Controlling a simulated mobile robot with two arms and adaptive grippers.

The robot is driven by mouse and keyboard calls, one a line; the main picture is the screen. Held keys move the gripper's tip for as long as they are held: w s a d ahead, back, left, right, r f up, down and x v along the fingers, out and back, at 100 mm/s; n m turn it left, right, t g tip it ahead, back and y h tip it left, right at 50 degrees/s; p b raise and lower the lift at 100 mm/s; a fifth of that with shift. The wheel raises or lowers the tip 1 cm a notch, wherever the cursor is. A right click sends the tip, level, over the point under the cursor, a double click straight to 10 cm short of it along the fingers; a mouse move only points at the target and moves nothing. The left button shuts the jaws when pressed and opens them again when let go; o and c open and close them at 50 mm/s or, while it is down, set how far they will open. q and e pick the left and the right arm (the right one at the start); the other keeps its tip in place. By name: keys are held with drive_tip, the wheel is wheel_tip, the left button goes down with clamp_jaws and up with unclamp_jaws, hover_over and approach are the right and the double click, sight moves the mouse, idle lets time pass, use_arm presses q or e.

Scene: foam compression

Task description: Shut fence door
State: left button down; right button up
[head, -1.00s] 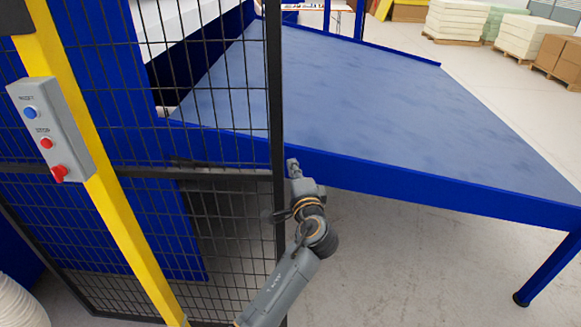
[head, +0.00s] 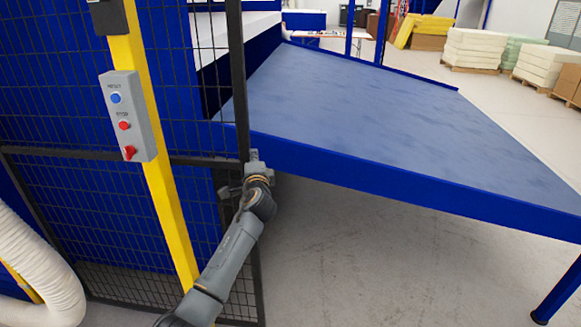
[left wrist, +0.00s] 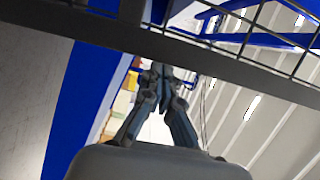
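The fence door is a black wire-mesh panel; its dark upright edge (head: 238,80) stands to the right of the yellow post (head: 150,110) in the head view. A gap remains between that edge and the post at this angle. My left gripper (head: 253,157) is at the door's upright edge, on its right side, seemingly against it. In the left wrist view, my left gripper (left wrist: 163,78) has its fingers together with nothing visible between them. The tips lie close to a dark door frame bar (left wrist: 230,70); contact cannot be told there. My right gripper is not in view.
A grey button box (head: 128,115) with blue and red buttons is on the yellow post. A large blue table (head: 370,120) stands close behind and right of my left gripper. A white ribbed hose (head: 45,260) is at lower left. Concrete floor (head: 380,260) beneath the table is clear.

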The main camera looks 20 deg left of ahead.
sight(187, 152)
use_arm(q)
drive_tip(key=a, duration=0.4)
drive_tip(key=s+a+p, duration=0.1)
drive_tip(key=a, duration=0.4)
drive_tip(key=s+a, duration=0.1)
drive_tip(key=a, duration=0.3)
drive_tip(key=shift+s+a+f+p, duration=0.15)
drive_tip(key=shift+s+f+p, duration=0.1)
drive_tip(key=shift+f+p, duration=0.05)
drive_tip(key=a, duration=0.2)
drive_tip(key=s+a, duration=0.1)
drive_tip(key=a, duration=0.1)
drive_tip(key=s+a, duration=0.1)
drive_tip(key=a, duration=0.2)
drive_tip(key=shift+s, duration=0.2)
drive_tip(key=shift+s+a, duration=0.1)
drive_tip(key=shift+a, duration=0.05)
drive_tip(key=shift+w, duration=0.2)
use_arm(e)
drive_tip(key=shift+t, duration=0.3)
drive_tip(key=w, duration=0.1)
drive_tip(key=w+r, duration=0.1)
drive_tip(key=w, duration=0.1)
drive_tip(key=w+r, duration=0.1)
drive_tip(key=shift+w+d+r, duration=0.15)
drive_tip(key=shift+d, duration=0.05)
